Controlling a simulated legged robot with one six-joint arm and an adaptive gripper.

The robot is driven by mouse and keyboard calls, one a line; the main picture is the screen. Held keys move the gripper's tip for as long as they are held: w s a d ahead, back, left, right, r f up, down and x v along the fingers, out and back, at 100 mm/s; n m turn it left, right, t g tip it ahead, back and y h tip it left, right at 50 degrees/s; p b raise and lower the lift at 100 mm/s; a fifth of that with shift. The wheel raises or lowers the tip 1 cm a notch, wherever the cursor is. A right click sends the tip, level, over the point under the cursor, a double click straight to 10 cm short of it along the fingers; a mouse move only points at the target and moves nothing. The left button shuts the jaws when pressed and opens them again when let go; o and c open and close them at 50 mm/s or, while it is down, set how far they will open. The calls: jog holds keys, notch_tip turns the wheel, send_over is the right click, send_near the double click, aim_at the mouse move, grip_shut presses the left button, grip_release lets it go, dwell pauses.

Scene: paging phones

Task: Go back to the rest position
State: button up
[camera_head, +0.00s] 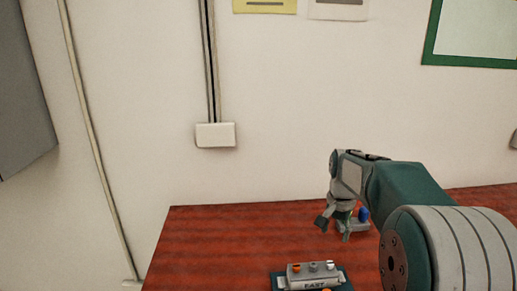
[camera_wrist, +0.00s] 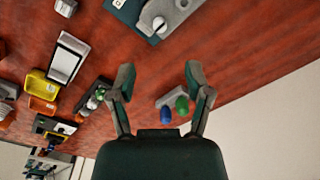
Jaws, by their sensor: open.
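My gripper (camera_head: 334,229) hangs over the red-brown table at the right in the head view, below my green and grey arm. In the wrist view my gripper (camera_wrist: 162,70) has its two fingers spread apart with nothing between the tips. A small grey block with a blue knob (camera_wrist: 166,115) and a green knob (camera_wrist: 183,104) shows between and beyond the fingers; the blue knob also shows beside the gripper in the head view (camera_head: 363,214). Whether the gripper touches this block, I cannot tell.
A grey unit labelled EAST (camera_head: 314,277), with orange, grey and white knobs, sits at the table's front. The wrist view shows a yellow tray (camera_wrist: 38,84), a white-framed item (camera_wrist: 68,57) and other clutter at left. The table's (camera_head: 205,245) left part is clear. A wall stands behind.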

jog(key=s+a+r+n+t, duration=0.1)
jog(key=s+a+r+n, duration=0.15)
jog(key=s, duration=0.35)
jog(key=s+a+r+n+t, duration=0.2)
jog(key=s+a+r, duration=0.15)
jog(key=s, duration=0.35)
jog(key=s+a+f+n+t, duration=0.1)
jog(key=s+n, duration=0.1)
jog(key=s, duration=0.4)
jog(key=s+a+n+t, duration=0.1)
jog(key=s+a+n, duration=0.1)
jog(key=s, duration=0.5)
jog(key=shift+f, duration=0.4)
